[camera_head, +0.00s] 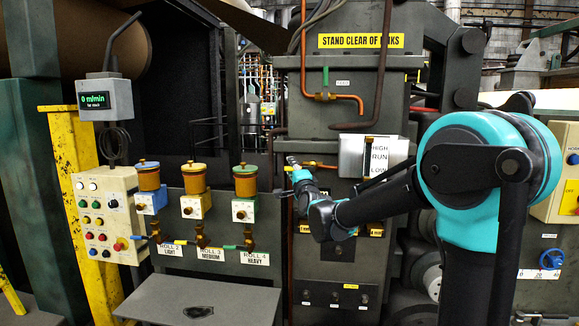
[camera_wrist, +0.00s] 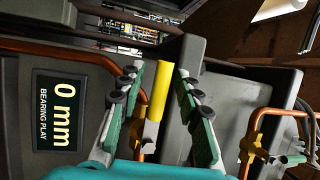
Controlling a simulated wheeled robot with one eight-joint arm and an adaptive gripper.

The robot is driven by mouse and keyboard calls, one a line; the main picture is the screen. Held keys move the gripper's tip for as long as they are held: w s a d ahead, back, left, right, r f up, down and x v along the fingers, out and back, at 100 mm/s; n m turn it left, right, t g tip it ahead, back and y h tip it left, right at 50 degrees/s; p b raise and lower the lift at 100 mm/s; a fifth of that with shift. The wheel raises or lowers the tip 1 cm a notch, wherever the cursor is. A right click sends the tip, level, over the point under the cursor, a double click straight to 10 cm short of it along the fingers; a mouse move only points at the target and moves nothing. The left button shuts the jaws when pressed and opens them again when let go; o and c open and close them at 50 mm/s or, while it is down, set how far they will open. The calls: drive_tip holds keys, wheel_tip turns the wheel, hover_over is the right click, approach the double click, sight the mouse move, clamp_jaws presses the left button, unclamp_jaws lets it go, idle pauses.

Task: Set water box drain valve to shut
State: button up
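A yellow lever handle (camera_wrist: 157,92) stands between the fingers of my gripper (camera_wrist: 160,85) in the wrist view, with gaps on both sides. The gripper is open and not closed on it. In the head view my gripper (camera_head: 290,173) is at the dark machine's front, beside a yellow lever on copper pipe (camera_head: 312,166). A green-handled valve (camera_head: 325,80) sits higher on copper pipe, its handle upright. The wrist view also shows a brass valve with a green handle (camera_wrist: 290,160) at lower right. The small tags are unreadable, so I cannot tell which valve is the water box drain.
A grey HIGH/RUN/LOW box (camera_head: 362,157) is just right of my gripper. Oilers (camera_head: 194,192) and a button panel (camera_head: 106,210) stand to the left. A copper pipe and a "0 mm bearing play" display (camera_wrist: 60,115) are at the left in the wrist view.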

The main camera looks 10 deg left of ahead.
drive_tip(key=shift+x, duration=1.5)
clamp_jaws()
